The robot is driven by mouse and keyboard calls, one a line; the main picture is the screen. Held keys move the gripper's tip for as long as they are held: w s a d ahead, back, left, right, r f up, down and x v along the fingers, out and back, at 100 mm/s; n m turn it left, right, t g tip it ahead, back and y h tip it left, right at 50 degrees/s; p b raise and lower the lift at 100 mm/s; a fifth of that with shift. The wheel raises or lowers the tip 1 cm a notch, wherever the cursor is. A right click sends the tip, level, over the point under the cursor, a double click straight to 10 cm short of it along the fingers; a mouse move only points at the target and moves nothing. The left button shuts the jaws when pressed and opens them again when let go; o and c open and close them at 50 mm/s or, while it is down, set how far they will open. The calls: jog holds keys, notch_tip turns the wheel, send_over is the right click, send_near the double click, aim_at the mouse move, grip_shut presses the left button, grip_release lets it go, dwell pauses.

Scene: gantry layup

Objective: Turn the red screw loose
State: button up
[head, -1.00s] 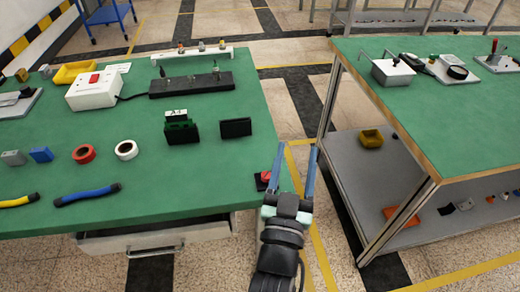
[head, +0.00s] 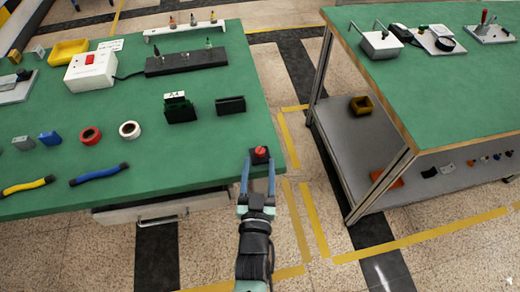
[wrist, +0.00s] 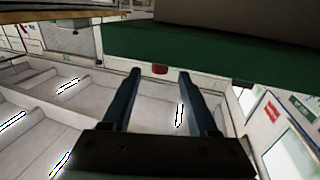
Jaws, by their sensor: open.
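The red screw (head: 260,150) is a small round red head on a black block (head: 260,158) at the right front corner of the left green table. My gripper (head: 258,167) is open and empty, with its two blue fingers pointing toward the screw from the table's front side. In the head view the fingertips lie either side of the block. I see no contact, but the exact gap cannot be told.
A second green-topped bench (head: 440,100) stands right across a floor aisle.

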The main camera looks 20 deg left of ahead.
aim_at(260, 156)
jog(key=shift+x, duration=2.55)
grip_shut()
